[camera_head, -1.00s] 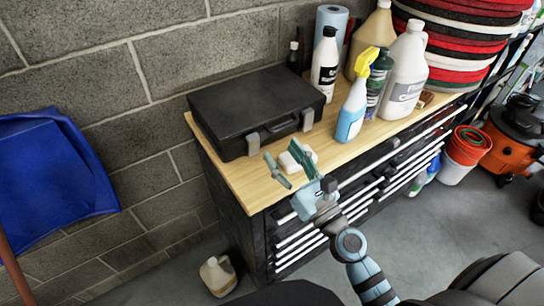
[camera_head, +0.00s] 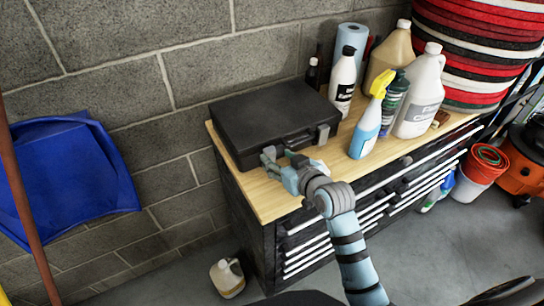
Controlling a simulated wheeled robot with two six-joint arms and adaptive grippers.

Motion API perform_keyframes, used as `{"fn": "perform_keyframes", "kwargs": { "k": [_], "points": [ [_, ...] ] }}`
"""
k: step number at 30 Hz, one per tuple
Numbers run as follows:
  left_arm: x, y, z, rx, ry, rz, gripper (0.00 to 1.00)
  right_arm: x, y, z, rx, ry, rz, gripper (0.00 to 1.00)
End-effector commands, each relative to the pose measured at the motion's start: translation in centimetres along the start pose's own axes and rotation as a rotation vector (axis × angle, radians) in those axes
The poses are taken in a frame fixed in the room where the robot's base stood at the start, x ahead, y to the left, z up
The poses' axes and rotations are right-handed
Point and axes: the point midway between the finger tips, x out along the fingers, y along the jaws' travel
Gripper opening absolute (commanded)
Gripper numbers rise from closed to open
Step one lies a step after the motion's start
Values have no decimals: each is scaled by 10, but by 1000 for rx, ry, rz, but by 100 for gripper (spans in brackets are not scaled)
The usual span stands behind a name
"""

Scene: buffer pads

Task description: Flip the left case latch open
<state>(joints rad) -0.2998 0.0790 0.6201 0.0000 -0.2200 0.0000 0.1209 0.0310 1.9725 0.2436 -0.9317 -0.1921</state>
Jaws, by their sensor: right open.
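A closed black case (camera_head: 270,112) lies on the wooden top of the tool cabinet, against the block wall. Its handle and right grey latch (camera_head: 323,133) show on the front side. The left latch is mostly hidden behind my right gripper (camera_head: 272,160), which is at the left part of the case's front. The gripper is open, with its fingers close to the case front; I cannot tell if they touch the latch. My left gripper is not in view.
A spray bottle (camera_head: 368,125), a white bottle (camera_head: 343,80) and jugs (camera_head: 420,95) stand right of the case. The wooden top (camera_head: 265,195) is clear in front of the case's left end. A blue dustpan (camera_head: 70,175) is at the left.

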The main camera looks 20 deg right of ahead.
Motion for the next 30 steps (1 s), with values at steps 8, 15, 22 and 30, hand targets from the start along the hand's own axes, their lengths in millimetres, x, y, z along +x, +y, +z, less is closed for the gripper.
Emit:
{"fn": "perform_keyframes", "kwargs": {
  "k": [8, 15, 22, 30],
  "points": [
    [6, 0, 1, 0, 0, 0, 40, 38, 1, 1, -1, 0, 2, 48],
    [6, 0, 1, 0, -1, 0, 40, 40, 1, 0, -2, 0, 2, 48],
    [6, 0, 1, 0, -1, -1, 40, 40, 1, 0, -2, 0, 2, 20],
    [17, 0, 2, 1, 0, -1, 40, 40, 1, 8, -2, 43, 1, 0]
  ]
}}
